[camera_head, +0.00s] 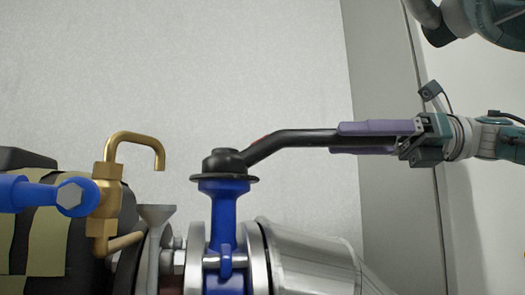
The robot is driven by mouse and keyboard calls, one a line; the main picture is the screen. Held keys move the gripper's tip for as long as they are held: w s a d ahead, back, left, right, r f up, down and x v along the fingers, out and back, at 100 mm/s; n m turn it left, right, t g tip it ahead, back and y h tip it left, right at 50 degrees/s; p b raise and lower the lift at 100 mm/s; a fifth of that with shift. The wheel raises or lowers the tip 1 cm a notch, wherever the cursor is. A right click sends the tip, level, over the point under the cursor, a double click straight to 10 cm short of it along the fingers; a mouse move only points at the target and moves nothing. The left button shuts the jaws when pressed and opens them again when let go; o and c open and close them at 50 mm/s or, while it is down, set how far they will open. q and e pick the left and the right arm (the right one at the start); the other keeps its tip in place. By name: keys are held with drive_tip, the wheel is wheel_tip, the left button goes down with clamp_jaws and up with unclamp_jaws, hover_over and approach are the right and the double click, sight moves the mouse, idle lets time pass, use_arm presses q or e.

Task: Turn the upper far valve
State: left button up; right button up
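The valve has a blue neck (224,222) and a round black cap (225,165) on top. Its long black lever (290,140) rises from the cap and runs to the right, nearly level. My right gripper (342,138) comes in from the right with purple fingers. One finger lies above the lever's end and one below, and they appear closed on it. The fingers hide the tip of the lever. My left gripper is not in view.
A brass tap (108,190) with a bent spout stands at the left, beside a blue bolted part (40,194). A silver pipe (305,258) runs right from the valve's flange. A plain pale wall (250,60) is behind. The space above the lever is clear.

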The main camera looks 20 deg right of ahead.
sight(399, 139)
drive_tip(key=shift+s+d+b, duration=0.2)
drive_tip(key=shift+d+b, duration=0.15)
drive_tip(key=shift+d, duration=0.15)
drive_tip(key=v, duration=0.9)
drive_tip(key=shift+c, duration=0.3)
